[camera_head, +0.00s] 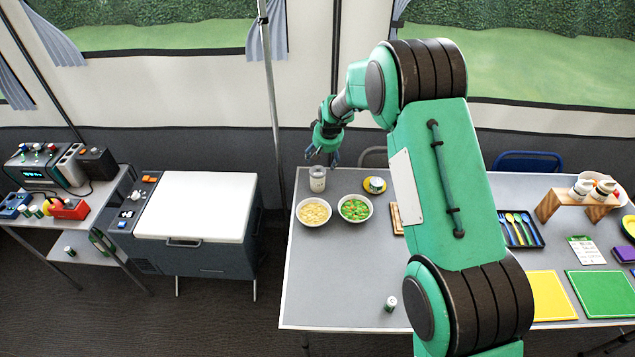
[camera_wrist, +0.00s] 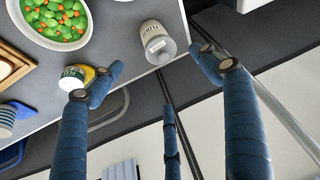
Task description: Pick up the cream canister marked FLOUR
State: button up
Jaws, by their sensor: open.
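The cream canister (camera_head: 317,179) stands upright near the back left corner of the grey table (camera_head: 310,262). My gripper (camera_head: 322,155) is above the table's back edge, close to the canister. In the wrist view my gripper (camera_wrist: 160,85) has its blue fingers spread wide, with nothing between the tips. The canister lies beyond the fingertips, roughly between them and apart from them.
A bowl of yellow food (camera_head: 313,212) and a bowl of green food (camera_head: 355,208) stand in front of the canister. A tent pole (camera_head: 271,100) rises left of the table.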

aim_at(318, 170)
jog(key=shift+w+a+f, duration=0.15)
jog(key=shift+w+f, duration=0.05)
jog(key=shift+f, duration=0.3)
jog(key=shift+f, duration=0.15)
jog(key=shift+b+x, duration=0.5)
jog(key=shift+x, duration=3.65)
jog(key=shift+f, duration=0.15)
jog(key=shift+b+x, duration=0.45)
jog(key=shift+x, duration=2)
jog(key=shift+w, duration=0.1)
jog(key=c, duration=1.7)
